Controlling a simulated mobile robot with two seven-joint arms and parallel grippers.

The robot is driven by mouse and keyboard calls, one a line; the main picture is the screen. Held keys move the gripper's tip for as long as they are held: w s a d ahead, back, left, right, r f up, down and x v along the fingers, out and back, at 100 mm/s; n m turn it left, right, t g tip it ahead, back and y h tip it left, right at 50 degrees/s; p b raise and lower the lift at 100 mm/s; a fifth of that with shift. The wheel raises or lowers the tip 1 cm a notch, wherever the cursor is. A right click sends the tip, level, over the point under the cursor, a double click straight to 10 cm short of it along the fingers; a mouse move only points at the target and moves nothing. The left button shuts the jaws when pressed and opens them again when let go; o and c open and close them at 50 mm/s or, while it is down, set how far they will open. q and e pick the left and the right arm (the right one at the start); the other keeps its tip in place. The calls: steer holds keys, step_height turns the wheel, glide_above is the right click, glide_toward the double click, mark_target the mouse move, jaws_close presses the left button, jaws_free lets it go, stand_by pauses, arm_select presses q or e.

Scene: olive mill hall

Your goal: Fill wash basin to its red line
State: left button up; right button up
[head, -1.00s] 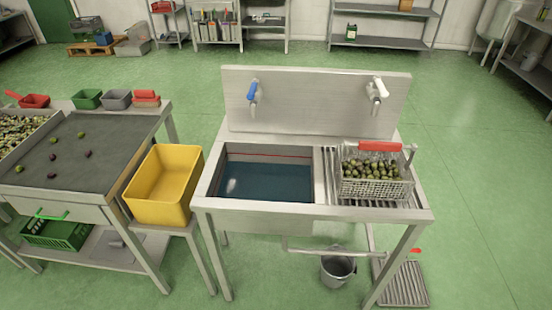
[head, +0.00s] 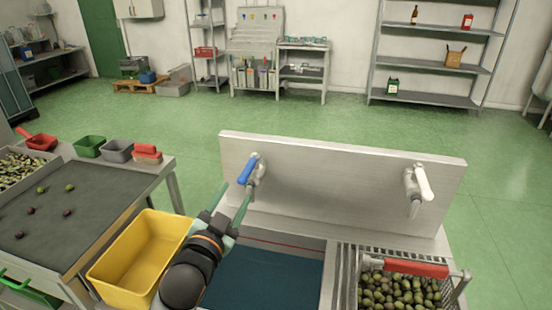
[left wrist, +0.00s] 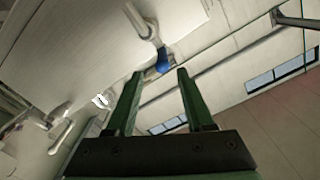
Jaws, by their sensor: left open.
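The wash basin (head: 318,249) holds dark blue water (head: 265,280). A red line (head: 285,246) runs along its back wall, above the water surface. A tap with a blue lever (head: 247,168) is on the steel backsplash behind the basin; I see no stream from it. A second tap with a white lever (head: 423,182) is further right. My left gripper (head: 232,193) is open and empty, its fingers pointing up toward the blue-lever tap. In the left wrist view the blue lever (left wrist: 162,60) lies just beyond the gap between the fingertips (left wrist: 160,74). My right gripper is not in view.
A wire basket of olives (head: 400,290) with a red handle stands on the ribbed drainboard right of the basin. A yellow bin (head: 138,255) is close on the left, beside a grey sorting table (head: 85,195). The floor behind the sink is clear.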

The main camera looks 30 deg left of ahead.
mark_target(254, 161)
arm_select(q)
steer(key=shift+w+a+r, duration=0.15)
steer(key=shift+w+r, duration=0.15)
steer(key=shift+w, duration=0.2)
steer(key=p+x, duration=0.1)
steer(key=x, duration=1)
steer(key=shift+w+a+f, duration=0.1)
steer(key=shift+w, duration=0.05)
jaws_close()
stand_by(0.8)
